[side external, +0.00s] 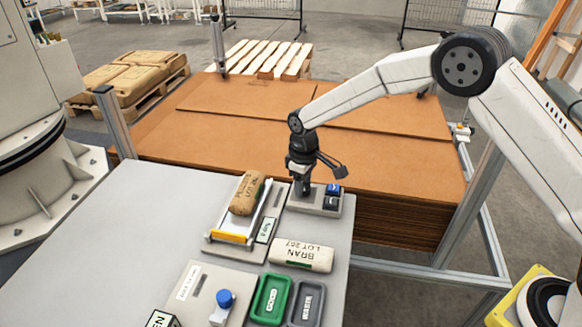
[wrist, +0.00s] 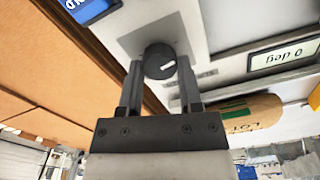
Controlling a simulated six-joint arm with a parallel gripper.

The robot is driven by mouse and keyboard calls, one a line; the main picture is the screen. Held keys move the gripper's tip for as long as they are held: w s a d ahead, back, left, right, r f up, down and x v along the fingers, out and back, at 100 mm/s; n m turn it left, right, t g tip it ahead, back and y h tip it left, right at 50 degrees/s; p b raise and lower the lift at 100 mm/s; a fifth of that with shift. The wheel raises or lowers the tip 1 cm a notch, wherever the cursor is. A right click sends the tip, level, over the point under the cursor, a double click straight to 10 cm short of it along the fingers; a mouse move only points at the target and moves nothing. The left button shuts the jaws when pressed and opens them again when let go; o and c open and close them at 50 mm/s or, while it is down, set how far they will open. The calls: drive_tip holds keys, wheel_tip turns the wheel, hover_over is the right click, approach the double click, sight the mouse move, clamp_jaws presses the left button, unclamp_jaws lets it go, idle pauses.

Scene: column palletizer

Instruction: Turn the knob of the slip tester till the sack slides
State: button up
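The slip tester (side external: 208,247) stands on the grey table, with a tan sack (side external: 247,193) lying on its plate, which has a yellow lower edge (side external: 229,237). The sack's end also shows in the wrist view (wrist: 250,112). The tester's display (wrist: 284,55) reads "0 deg", upside down in the wrist view. The black round knob (wrist: 160,60) with a white mark sits on a grey panel. My gripper (side external: 301,187) points down over that panel and hides the knob in the side view. In the wrist view its fingers (wrist: 160,76) stand on either side of the knob, apparently with small gaps.
A white sack marked BRAN (side external: 301,255) lies close in front of the tester. Green (side external: 270,298) and dark grey (side external: 306,302) trays and a box with a blue knob (side external: 224,298) are nearer. The table's left part is clear.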

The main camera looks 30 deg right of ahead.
clamp_jaws()
drive_tip(key=shift+m, duration=0.5)
drive_tip(key=m, duration=0.2)
drive_tip(key=shift+m, duration=0.4)
drive_tip(key=m, duration=0.3)
drive_tip(key=shift+d+m, duration=0.1)
drive_tip(key=shift+m, duration=0.2)
drive_tip(key=m, duration=0.4)
drive_tip(key=shift+d, duration=0.1)
drive_tip(key=shift+m, duration=1.9)
